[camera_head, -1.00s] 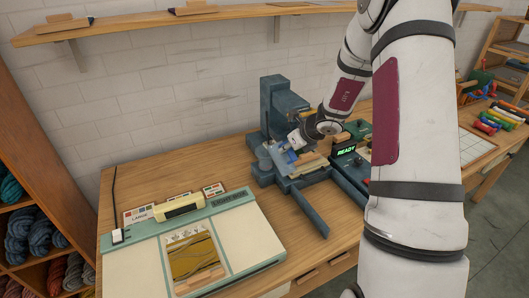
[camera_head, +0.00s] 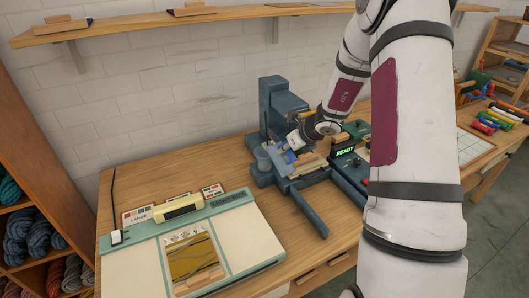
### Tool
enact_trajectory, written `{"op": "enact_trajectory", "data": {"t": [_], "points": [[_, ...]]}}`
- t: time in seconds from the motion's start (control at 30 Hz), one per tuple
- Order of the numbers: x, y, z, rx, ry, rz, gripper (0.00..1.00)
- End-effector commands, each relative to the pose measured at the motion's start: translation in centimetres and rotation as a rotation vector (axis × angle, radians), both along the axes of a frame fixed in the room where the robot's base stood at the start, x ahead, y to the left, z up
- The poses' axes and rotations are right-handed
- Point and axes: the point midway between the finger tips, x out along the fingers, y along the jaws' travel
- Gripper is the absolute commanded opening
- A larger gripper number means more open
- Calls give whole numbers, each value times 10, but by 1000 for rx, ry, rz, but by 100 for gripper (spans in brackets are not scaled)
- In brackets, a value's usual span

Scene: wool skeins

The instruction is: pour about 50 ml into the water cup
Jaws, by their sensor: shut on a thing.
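My gripper (camera_head: 290,148) is at the blue-grey machine (camera_head: 277,103) at the back of the bench, low in front of its upright column. It is small and partly hidden by my wrist and the machine's parts. It is shut on a small pale thing, with white and blue showing at its end; I cannot tell its outline.
A cream and teal flat machine (camera_head: 130,268) fills the bench's front left. A unit with a green READY display (camera_head: 345,150) stands right of the blue-grey machine. A wooden shelf (camera_head: 230,14) runs above. Wool skeins (camera_head: 30,230) fill the rack at left.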

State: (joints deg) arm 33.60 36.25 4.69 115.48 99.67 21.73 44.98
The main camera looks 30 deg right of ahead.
Motion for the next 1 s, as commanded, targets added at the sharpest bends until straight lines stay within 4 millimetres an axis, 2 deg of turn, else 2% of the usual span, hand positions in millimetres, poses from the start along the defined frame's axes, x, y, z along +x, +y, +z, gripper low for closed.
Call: {"op": "enact_trajectory", "data": {"t": [0.47, 1.0], "points": [[-1, -1, -2, 1, -13, -3, 0], [-7, -3, -16, 21, -132, -3, 0]]}}
